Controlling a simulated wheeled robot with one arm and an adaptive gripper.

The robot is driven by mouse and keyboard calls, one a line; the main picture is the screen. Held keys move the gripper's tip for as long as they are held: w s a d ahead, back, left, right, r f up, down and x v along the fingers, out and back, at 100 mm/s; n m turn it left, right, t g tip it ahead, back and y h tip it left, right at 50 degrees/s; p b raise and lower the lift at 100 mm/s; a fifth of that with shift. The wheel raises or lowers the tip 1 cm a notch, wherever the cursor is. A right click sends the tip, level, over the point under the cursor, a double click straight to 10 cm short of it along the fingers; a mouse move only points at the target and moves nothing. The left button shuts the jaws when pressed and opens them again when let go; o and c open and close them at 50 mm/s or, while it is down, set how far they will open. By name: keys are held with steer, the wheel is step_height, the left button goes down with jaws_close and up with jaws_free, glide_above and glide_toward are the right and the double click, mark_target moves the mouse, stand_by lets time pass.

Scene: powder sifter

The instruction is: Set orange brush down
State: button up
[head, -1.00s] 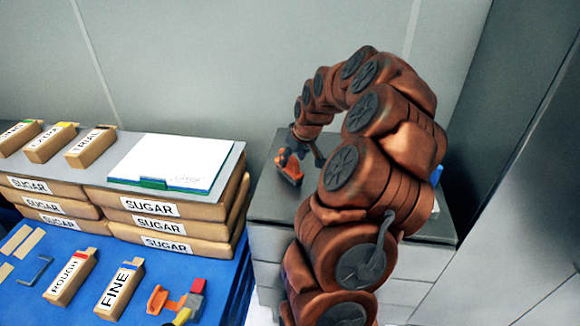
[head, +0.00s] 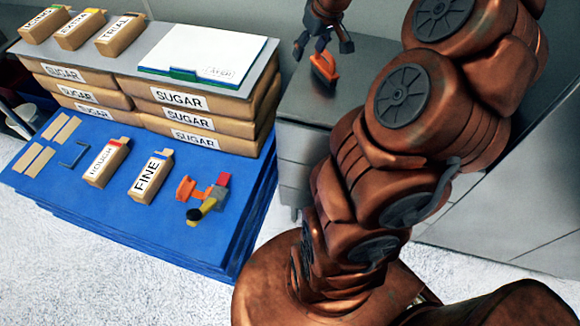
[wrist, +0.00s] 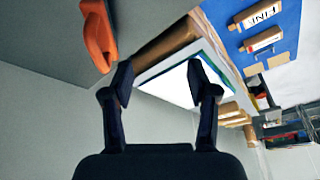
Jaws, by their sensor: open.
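The orange brush (head: 324,68) rests on the grey cabinet top (head: 375,90). It also shows in the wrist view (wrist: 98,35), at the upper left, outside the space between my fingers. My gripper (head: 322,46) is open and empty, just above and beside the brush in the head view. In the wrist view both fingertips of my gripper (wrist: 158,80) are spread, with nothing between them. The brush appears apart from the fingers.
Stacked sugar packs (head: 180,98) carry a white folder (head: 205,50) and small labelled boxes left of the cabinet. Boxes marked ROUGH (head: 107,162) and FINE (head: 151,177) stand on the blue table (head: 110,215). A coloured tool (head: 203,197) lies near its edge.

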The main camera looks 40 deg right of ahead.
steer(key=s+a+n+g, duration=0.1)
steer(key=s+a, duration=0.3)
steer(key=a, duration=0.6)
steer(key=s+a+n+g, duration=0.15)
steer(key=s+a, duration=0.25)
steer(key=a, duration=0.5)
steer(key=s+a+f+g, duration=0.1)
steer(key=s+a, duration=0.3)
steer(key=s, duration=0.5)
steer(key=s+a+f+m+g, duration=0.1)
steer(key=s+a, duration=0.3)
steer(key=s, duration=0.5)
steer(key=shift+s+a+f+g, duration=0.3)
steer(key=shift+a+f+g, duration=0.05)
steer(key=shift+g, duration=0.3)
steer(key=shift+m, duration=0.25)
